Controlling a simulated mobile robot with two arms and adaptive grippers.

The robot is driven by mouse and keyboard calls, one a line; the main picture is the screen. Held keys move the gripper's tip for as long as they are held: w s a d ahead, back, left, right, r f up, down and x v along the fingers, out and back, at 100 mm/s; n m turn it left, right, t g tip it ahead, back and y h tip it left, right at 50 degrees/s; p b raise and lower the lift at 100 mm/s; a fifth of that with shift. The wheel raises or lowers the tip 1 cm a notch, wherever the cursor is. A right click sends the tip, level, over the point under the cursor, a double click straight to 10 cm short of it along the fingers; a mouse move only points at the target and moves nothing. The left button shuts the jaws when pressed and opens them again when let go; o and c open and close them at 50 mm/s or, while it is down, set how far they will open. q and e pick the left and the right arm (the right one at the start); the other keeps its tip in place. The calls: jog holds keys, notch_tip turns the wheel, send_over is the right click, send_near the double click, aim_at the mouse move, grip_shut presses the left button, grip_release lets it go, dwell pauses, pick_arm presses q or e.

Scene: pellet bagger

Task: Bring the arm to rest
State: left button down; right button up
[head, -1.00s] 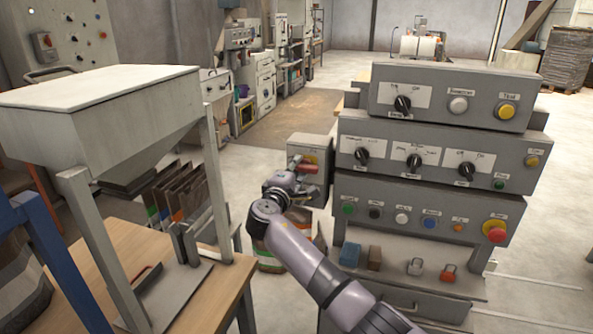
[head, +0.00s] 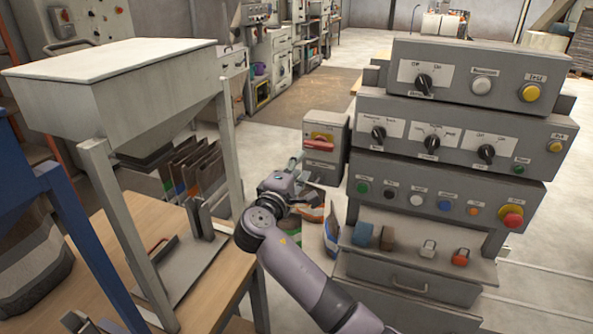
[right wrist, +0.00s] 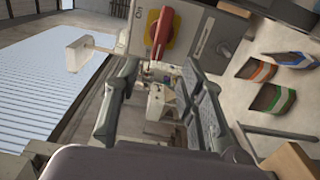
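My right arm reaches up from the bottom of the head view. Its gripper (head: 298,168) is in front of and a little below a grey switch box (head: 342,150) with a red handle (head: 319,145) on a yellow plate. In the right wrist view the two fingers stand apart with nothing held between them (right wrist: 163,100). The red handle (right wrist: 162,32) lies beyond the fingertips, apart from them. At the bottom left edge of the head view a small greyish part, perhaps of my left gripper (head: 78,321), shows; its fingers cannot be made out.
A stacked grey control panel (head: 450,197) with knobs and buttons stands right of the arm. A wooden table (head: 215,288) and a white-topped hopper (head: 115,75) are at the left. Bags (head: 195,168) stand behind the table. Open floor lies beyond.

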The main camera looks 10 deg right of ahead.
jog(key=shift+s+a, duration=0.4)
jog(key=shift+s, duration=0.2)
jog(key=shift+f, duration=0.1)
jog(key=s+d+f+g+y, duration=0.15)
jog(key=s+f, duration=0.35)
jog(key=f, duration=1)
jog(key=s+f+g+y, duration=0.3)
jog(key=s+f, duration=0.1)
jog(key=f, duration=1.1)
jog(key=s+d+f+g+y, duration=0.1)
jog(key=s+f+g+y, duration=0.3)
jog(key=f, duration=1.2)
jog(key=s+d+f+m+g, duration=0.1)
jog(key=s+f+m, duration=0.1)
jog(key=s+f, duration=0.7)
jog(key=s+d+f+m+g, duration=0.1)
jog(key=s+f+g, duration=0.1)
jog(key=s+f, duration=0.7)
jog(key=s+d+f+m+g, duration=0.1)
jog(key=s+d+f+m, duration=0.1)
jog(key=s, duration=1.3)
jog(key=s+d+f+m+g+y, duration=0.1)
jog(key=s+d+f+m, duration=0.1)
jog(key=s, duration=1.2)
jog(key=shift+s+f+m, duration=0.35)
jog(key=shift+f+m, duration=0.45)
jog(key=shift+m, duration=0.2)
